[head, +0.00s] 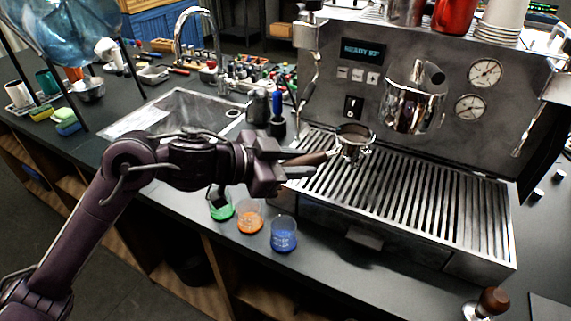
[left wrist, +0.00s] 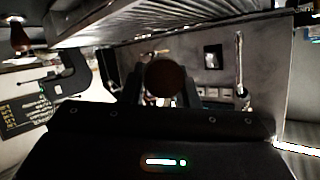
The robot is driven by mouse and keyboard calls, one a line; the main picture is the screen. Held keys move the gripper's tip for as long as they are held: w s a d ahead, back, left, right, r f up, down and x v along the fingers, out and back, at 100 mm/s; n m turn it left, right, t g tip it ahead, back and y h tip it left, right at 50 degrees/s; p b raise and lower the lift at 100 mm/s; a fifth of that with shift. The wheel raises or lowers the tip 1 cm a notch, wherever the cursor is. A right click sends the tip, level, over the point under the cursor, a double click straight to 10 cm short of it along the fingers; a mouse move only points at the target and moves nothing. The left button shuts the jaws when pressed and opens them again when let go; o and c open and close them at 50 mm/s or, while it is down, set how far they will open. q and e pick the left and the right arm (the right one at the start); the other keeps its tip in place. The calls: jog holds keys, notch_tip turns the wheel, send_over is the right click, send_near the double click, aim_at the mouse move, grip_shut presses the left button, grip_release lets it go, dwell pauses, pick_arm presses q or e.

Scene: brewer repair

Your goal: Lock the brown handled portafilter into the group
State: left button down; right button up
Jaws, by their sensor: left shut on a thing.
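The brown handled portafilter (head: 354,142) is held over the left part of the slatted drip tray, its round metal basket pointing right. My left gripper (head: 287,165) is shut on its brown handle (head: 309,158). The round brown handle end (left wrist: 165,77) sits between the fingers in the left wrist view. The espresso machine's chrome group (head: 412,95) is on the front panel, to the right of and higher than the basket. The portafilter is apart from the group. My right gripper is not in view.
The slatted drip tray (head: 430,190) lies below. A steam wand (head: 306,95) hangs left of the panel. Green (head: 221,207), orange (head: 250,216) and blue (head: 284,234) cups stand at the counter's front. A sink (head: 172,113) is at left, and a brown-handled tamper (head: 488,303) at front right.

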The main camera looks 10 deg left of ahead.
aim_at(334, 151)
pick_arm(q)
jog(key=shift+w+d+r, duration=0.1)
jog(key=shift+w+d, duration=0.2)
jog(key=shift+d, duration=0.2)
jog(key=shift+w+d, duration=0.25)
jog(key=shift+d, duration=0.2)
jog(key=shift+w+d+r, duration=0.1)
jog(key=shift+w+d, duration=0.25)
jog(key=shift+d, duration=0.2)
jog(key=shift+w+d+p, duration=0.45)
jog(key=shift+d, duration=0.4)
jog(key=shift+w+d+p, duration=0.2)
jog(key=shift+w+d, duration=0.2)
jog(key=shift+d, duration=0.3)
jog(key=shift+w+d+p, duration=0.2)
jog(key=shift+w+d, duration=0.2)
jog(key=shift+d, duration=0.3)
jog(key=shift+w+d, duration=0.35)
jog(key=shift+d, duration=0.2)
jog(key=shift+w+d, duration=0.3)
jog(key=shift+d, duration=0.25)
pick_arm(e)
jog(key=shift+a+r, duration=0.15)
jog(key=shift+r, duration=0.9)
pick_arm(q)
jog(key=shift+r+p, duration=0.1)
jog(key=shift+p, duration=0.55)
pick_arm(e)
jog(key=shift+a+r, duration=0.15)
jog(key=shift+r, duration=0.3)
